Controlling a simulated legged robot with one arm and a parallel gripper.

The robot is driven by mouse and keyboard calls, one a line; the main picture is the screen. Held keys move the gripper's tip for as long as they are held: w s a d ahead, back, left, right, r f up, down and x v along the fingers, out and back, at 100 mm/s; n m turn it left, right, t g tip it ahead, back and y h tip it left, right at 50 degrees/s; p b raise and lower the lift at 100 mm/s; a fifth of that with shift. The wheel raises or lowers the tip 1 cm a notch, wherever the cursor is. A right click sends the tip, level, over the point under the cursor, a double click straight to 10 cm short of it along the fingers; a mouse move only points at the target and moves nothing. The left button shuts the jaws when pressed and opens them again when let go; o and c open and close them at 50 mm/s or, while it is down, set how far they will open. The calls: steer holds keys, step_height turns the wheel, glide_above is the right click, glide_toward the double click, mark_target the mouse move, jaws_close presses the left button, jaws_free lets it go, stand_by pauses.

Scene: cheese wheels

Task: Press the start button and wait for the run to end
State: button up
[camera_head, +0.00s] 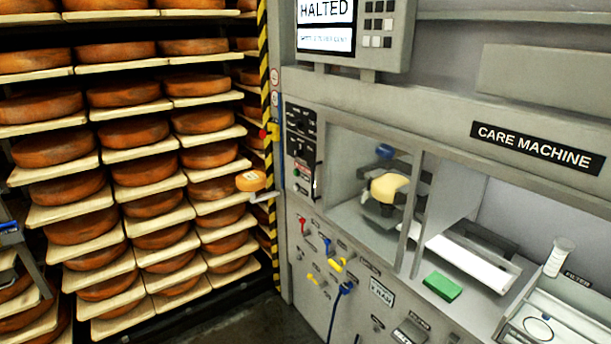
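The care machine (540,90) fills the right side, with its name on a black plate. Its screen (326,22) at the top reads "HALTED", with a smaller line below that I cannot read clearly. A narrow dark control panel (301,140) is on the machine's left front. A small green button (296,172) shows low on this panel, near a red patch; their labels are too small to read, so I cannot tell which control is start. Behind the window, a pale yellow piece (390,187) sits on a dark holder. My gripper is not in view.
Shelves of cheese wheels (134,132) stand at the left, beside a yellow-black striped post (263,60). A small orange wheel (251,181) sticks out by the machine's left edge. Coloured valves (335,264) and a blue hose (341,297) project from the lower front. Dark floor (250,322) is clear.

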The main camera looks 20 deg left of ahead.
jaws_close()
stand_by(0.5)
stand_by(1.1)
